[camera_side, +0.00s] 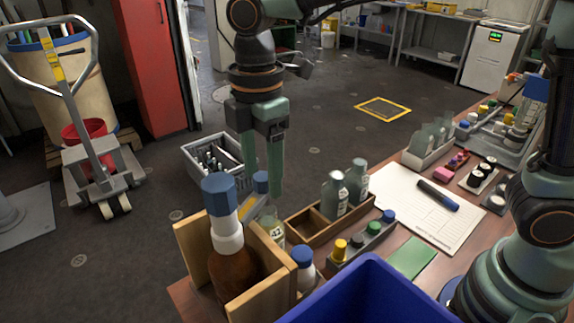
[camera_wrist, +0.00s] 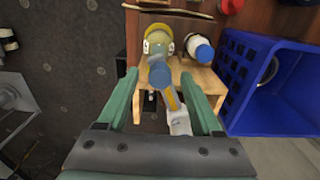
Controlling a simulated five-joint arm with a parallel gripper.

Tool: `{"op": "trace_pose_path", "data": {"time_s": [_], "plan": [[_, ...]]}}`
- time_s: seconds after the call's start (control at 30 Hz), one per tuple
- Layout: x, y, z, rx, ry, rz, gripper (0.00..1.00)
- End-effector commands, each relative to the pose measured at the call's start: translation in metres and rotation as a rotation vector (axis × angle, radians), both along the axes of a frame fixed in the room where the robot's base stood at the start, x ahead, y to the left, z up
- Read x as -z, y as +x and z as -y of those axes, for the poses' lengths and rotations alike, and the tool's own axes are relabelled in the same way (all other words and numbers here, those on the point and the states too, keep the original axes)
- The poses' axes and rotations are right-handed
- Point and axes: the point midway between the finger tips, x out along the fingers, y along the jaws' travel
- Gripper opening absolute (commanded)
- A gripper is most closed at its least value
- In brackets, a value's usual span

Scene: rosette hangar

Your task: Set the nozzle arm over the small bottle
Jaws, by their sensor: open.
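My gripper (camera_side: 262,190) points down with its two green fingers apart. In the wrist view the fingers (camera_wrist: 159,78) stand either side of a blue cap (camera_wrist: 158,73) and a pale grey piece with an orange-yellow strip (camera_wrist: 175,103), which looks like the nozzle arm. I cannot tell whether they touch. In the side view the yellow-striped piece (camera_side: 246,208) shows just below the left finger. A small clear bottle (camera_side: 271,228) labelled 42, with yellowish liquid, stands below, partly hidden by a wooden stand (camera_side: 195,248). It also shows in the wrist view (camera_wrist: 157,40).
A large brown bottle (camera_side: 230,270) stands between the wooden panels. A white bottle with a blue cap (camera_side: 308,280) is close by. A blue crate (camera_side: 365,290) fills the front right. A wooden tray (camera_side: 300,227) holds bottles. A grey crate (camera_side: 195,155) lies beyond the bench.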

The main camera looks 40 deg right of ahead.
Motion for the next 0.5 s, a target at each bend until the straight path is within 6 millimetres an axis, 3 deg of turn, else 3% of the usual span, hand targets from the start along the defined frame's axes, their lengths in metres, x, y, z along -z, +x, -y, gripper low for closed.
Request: {"op": "trace_pose_path", "data": {"time_s": [0.27,0.33,0.43,0.47,0.5], "plan": [[0.0018,0.0001,-0.0001,0.0,0.0,0.0,0.67],[0.0018,0.0,0.0,0.0,0.0,0.0,0.48],[0.0017,0.0001,-0.0001,0.0,0.0,0.0,0.09],[0.0016,0.0001,-0.0001,0.0,0.0,0.0,0.0],[0.0016,0.0001,-0.0001,0.0,0.0,0.0,0.0]]}}
